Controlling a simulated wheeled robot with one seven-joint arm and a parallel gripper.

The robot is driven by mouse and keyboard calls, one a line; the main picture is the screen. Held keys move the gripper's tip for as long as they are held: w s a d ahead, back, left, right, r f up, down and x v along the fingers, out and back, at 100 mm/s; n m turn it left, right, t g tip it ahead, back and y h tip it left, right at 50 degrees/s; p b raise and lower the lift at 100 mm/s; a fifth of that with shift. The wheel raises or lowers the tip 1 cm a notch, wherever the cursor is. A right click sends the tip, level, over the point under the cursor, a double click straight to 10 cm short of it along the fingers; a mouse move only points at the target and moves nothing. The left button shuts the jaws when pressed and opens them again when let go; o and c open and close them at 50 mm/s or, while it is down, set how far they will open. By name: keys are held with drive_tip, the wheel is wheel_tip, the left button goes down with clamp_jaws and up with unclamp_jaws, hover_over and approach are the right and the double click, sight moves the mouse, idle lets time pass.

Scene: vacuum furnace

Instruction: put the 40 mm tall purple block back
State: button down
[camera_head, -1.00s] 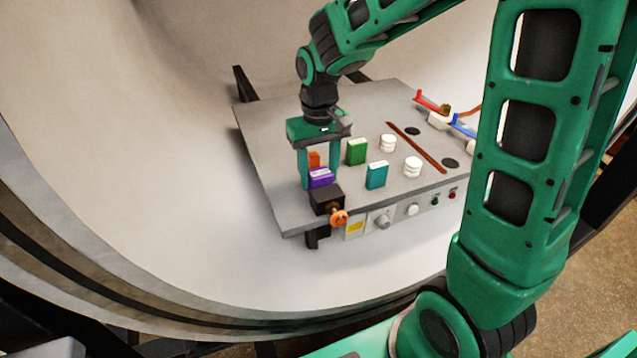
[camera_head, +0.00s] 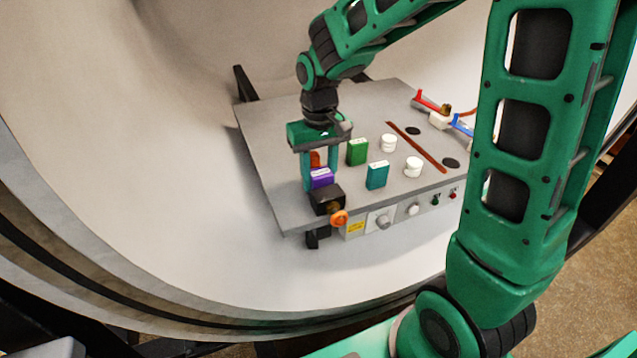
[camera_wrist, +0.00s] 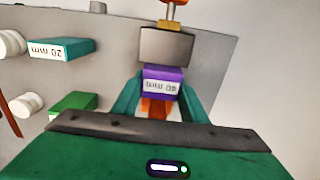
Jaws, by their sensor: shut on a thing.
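The purple block (camera_head: 321,178), labelled 40 mm, is near the plate's front left corner, just behind a dark block (camera_head: 327,199) with an orange knob (camera_head: 338,217). My gripper (camera_head: 318,177) points down with its two teal fingers on either side of the purple block, shut on it. In the wrist view the purple block (camera_wrist: 163,82) shows between the fingertips, with the dark block (camera_wrist: 166,47) just beyond it. I cannot tell whether the two touch. An orange piece (camera_head: 315,158) shows between the fingers behind the purple block, mostly hidden.
The grey plate (camera_head: 270,150) also bears a green block (camera_head: 357,152), a teal block (camera_head: 377,175) labelled 20 mm, and two white round stacks (camera_head: 388,143). A dark red strip (camera_head: 415,146) lies farther right. Knobs and buttons line its front face. Curved furnace wall surrounds it.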

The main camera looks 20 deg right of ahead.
sight(319, 169)
drive_tip(key=shift+w+r, duration=0.2)
drive_tip(key=shift+r, duration=2.65)
drive_tip(key=shift+s+r, duration=0.15)
drive_tip(key=shift+r, duration=1.2)
